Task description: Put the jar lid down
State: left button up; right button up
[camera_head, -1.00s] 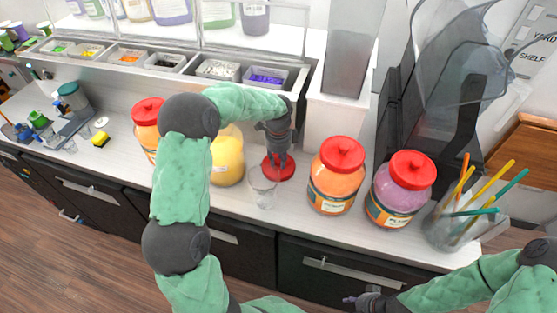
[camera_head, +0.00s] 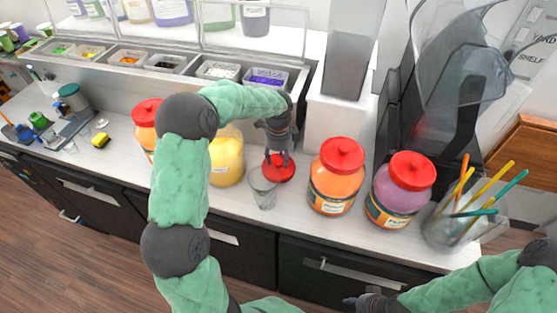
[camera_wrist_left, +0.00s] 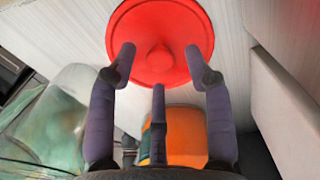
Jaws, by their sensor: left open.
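The red jar lid (camera_head: 281,170) lies on the white counter, between the open yellow jar (camera_head: 228,160) and the orange jar (camera_head: 336,180). My left gripper (camera_head: 277,158) is right above the lid, pointing down. In the left wrist view the lid (camera_wrist_left: 160,40) shows whole, with its round knob, and the gripper's fingers (camera_wrist_left: 160,72) are spread apart at its near side. I cannot tell whether a fingertip still touches it. My right gripper (camera_head: 372,300) is low at the bottom right, in front of the drawers; its fingers are too small to read.
A clear glass cup (camera_head: 264,188) stands just in front of the lid. A purple jar (camera_head: 401,190) and a holder with coloured sticks (camera_head: 460,222) stand to the right. A tall white dispenser (camera_head: 338,120) stands behind the lid.

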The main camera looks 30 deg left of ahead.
aim_at(278, 163)
pick_arm(q)
notch_tip(278, 163, up, 11)
jog(key=p, duration=0.1)
jog(key=shift+f, duration=0.2)
dwell(0.5)
